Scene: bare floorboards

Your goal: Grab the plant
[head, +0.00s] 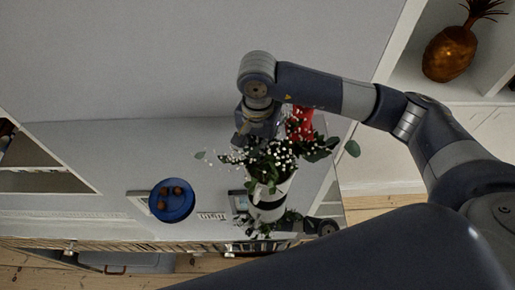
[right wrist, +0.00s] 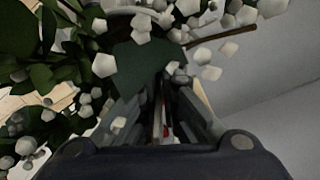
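The plant (head: 272,162) shows in the head view, with green leaves and small white flowers in a white pot with a dark band (head: 268,205). My right gripper (head: 258,128) is at the upper edge of its foliage, partly hidden by leaves and flowers. In the right wrist view, leaves and white flowers (right wrist: 130,40) crowd in front of and over the fingers (right wrist: 160,100). The fingers lie close together with a narrow gap, where a pale strip and a bit of red show. Whether they hold anything is unclear.
A red object (head: 301,122) stands right behind the foliage, close to my right gripper. A blue plate (head: 172,213) with brown round items lies left of the plant. A pineapple-shaped ornament (head: 450,54) sits on a white shelf at upper right. Grey surface left of the gripper is clear.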

